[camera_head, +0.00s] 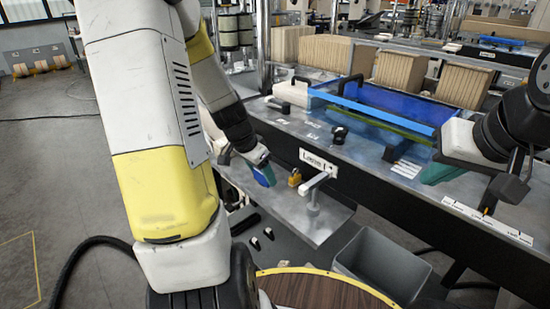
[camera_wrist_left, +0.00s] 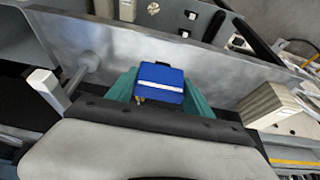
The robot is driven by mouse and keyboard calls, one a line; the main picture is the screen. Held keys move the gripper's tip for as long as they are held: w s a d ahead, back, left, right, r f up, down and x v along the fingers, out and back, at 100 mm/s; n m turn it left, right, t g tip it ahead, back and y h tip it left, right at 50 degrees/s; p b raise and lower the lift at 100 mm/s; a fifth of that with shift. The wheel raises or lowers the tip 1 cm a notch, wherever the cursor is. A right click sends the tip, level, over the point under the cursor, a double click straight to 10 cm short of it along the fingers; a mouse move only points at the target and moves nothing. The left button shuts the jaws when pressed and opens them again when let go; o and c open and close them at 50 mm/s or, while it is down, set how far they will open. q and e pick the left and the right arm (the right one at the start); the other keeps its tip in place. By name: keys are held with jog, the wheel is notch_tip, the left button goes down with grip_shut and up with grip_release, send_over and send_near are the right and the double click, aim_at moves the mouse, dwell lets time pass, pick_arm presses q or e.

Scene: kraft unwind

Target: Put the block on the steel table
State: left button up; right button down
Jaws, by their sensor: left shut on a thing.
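My left gripper (camera_head: 262,170) is shut on the blue block (camera_wrist_left: 158,78), which has a white stripe. In the left wrist view the block sits between the teal fingers of the gripper (camera_wrist_left: 160,92). In the head view the block is a small blue patch (camera_head: 268,177), mostly hidden by the fingers. It is over the low steel shelf (camera_head: 318,225) at the front of the steel table (camera_head: 350,150); I cannot tell whether it touches anything. My right gripper (camera_head: 475,181) is over the table's right part, with its teal fingers apart and nothing visible between them.
A blue clear cover (camera_head: 385,105) lies along the table's back. A yellow padlock (camera_head: 294,178) and a grey post with a handle (camera_head: 314,192) are close right of my left gripper. A grey bin (camera_head: 382,262) and a round wooden top (camera_head: 330,290) are in front.

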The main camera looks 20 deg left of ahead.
pick_arm(q)
jog(key=w+a, duration=0.2)
jog(key=w, duration=0.1)
jog(key=w+a+f, duration=0.1)
jog(key=w+a, duration=0.1)
jog(key=w, duration=0.2)
jog(key=w+a, duration=0.2)
jog(key=w, duration=0.1)
jog(key=shift+w+a+f, duration=0.15)
jog(key=shift+w, duration=0.15)
jog(key=shift+f, duration=1.7)
jog(key=shift+f, duration=0.15)
jog(key=o, duration=1.5)
